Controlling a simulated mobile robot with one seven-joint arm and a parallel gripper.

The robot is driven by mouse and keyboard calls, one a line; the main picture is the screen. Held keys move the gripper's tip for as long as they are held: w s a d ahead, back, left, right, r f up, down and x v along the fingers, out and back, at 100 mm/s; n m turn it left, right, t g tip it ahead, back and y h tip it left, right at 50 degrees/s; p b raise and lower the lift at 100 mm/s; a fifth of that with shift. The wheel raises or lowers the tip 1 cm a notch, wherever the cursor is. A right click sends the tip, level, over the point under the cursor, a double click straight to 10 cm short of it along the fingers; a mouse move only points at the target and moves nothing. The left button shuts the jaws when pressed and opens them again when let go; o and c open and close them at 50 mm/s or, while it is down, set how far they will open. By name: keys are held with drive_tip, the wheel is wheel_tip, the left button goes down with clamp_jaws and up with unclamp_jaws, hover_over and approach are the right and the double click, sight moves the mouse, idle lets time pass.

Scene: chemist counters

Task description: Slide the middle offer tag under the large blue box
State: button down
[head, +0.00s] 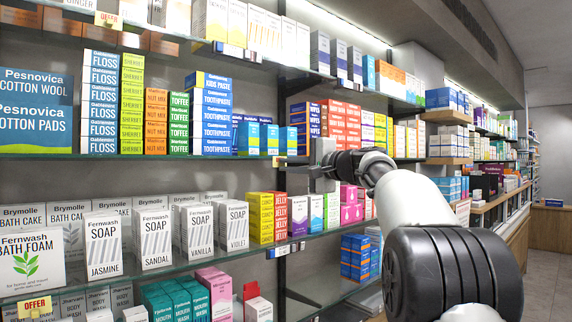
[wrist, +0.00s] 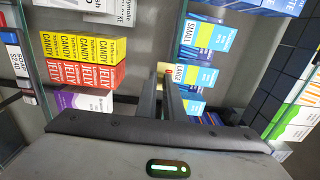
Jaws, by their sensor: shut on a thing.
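The middle offer tag (wrist: 163,67) is a small yellow tag with a bit of red, mostly hidden by the fingertips in the wrist view. My gripper (wrist: 167,78) is shut on it. The large blue box (wrist: 195,76), marked LARGE, stands on the shelf just right of the tag in the wrist view, which is above it in the room. The tag is at the shelf's front edge, by the box's base; I cannot tell whether they touch. In the head view my gripper (head: 288,162) is at the middle shelf edge.
A blue box marked SMALL (wrist: 208,38) stands beside the large one. Candy boxes (wrist: 84,47) and jelly boxes (wrist: 80,74) stand on the shelf below. Other offer tags hang on the upper shelf (head: 108,20) and lower left (head: 35,307). Toothpaste boxes (head: 211,116) stand to the left.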

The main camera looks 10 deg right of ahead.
drive_tip(key=c, duration=1.9)
unclamp_jaws()
drive_tip(key=shift+o, duration=0.2)
drive_tip(key=shift+s, duration=0.1)
drive_tip(key=shift+s+d+f, duration=0.1)
drive_tip(key=shift+s+d, duration=0.15)
drive_tip(key=b+v, duration=0.4)
drive_tip(key=v, duration=1.2)
drive_tip(key=shift+s+b, duration=0.25)
drive_tip(key=shift+b, duration=0.15)
